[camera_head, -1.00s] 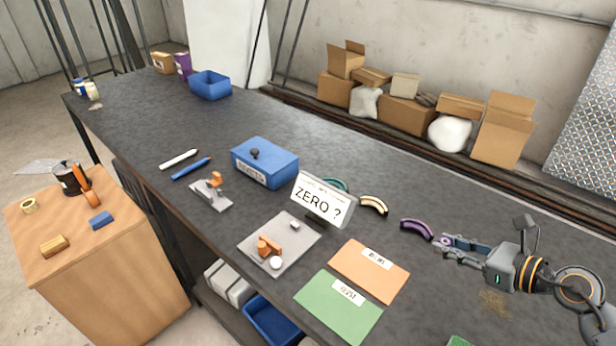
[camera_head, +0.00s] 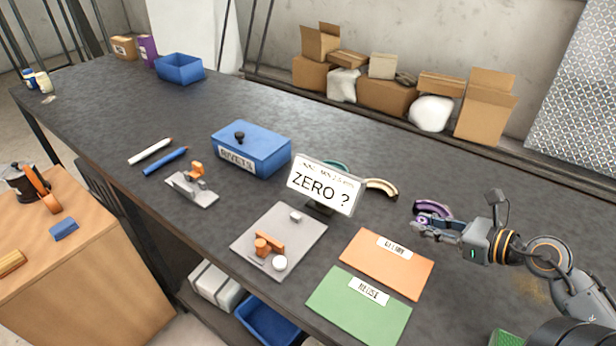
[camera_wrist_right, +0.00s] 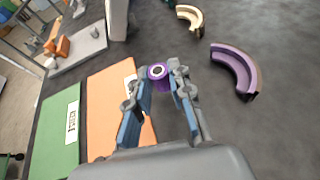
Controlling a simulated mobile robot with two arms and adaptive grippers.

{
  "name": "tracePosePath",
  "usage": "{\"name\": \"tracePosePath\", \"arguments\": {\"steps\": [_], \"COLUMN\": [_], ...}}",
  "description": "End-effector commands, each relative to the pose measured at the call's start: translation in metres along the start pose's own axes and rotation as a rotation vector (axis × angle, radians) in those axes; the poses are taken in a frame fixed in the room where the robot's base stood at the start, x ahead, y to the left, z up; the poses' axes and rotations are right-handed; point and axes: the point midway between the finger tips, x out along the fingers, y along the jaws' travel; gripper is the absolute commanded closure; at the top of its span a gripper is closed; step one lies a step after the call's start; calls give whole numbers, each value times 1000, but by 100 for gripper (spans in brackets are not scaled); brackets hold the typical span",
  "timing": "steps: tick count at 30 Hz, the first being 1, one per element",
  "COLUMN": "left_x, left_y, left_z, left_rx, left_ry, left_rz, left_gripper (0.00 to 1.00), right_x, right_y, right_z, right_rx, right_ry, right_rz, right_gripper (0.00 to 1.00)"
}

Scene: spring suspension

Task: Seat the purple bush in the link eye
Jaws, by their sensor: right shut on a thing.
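My right gripper (camera_head: 420,227) comes in from the right, shut on the purple bush (camera_wrist_right: 158,72). In the right wrist view the bush is a short purple ring with a pale centre, held at the fingertips above the bench. In the head view it is small and partly hidden by the fingers. A grey plate (camera_head: 292,251) carries an orange part (camera_head: 268,243) and a white round piece (camera_head: 280,263). A grey fixture (camera_head: 197,191) with an orange part stands farther left. I cannot tell which part has the link eye. My left gripper is out of view.
A purple arc (camera_head: 433,209) lies just behind the right gripper, with a cream arc (camera_head: 381,187) to its left. Orange (camera_head: 387,270) and green (camera_head: 350,312) cards lie in front. A ZERO ? sign (camera_head: 325,184) stands behind the plate, near a blue lidded box (camera_head: 251,147).

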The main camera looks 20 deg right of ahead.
Motion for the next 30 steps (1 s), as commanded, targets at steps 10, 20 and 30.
{"name": "tracePosePath", "arguments": {"steps": [10,20,30], "left_x": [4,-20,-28], "left_y": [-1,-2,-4], "left_z": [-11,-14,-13], "left_rx": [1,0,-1], "left_ry": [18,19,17], "left_rz": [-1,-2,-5], "left_gripper": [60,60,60], "right_x": [31,103,138], "right_y": [0,-1,0], "right_z": [2,32,42], "right_rx": [-5,1,1], "right_ry": [-4,-6,-1], "right_rz": [2,0,0], "right_gripper": [100,100,100]}}
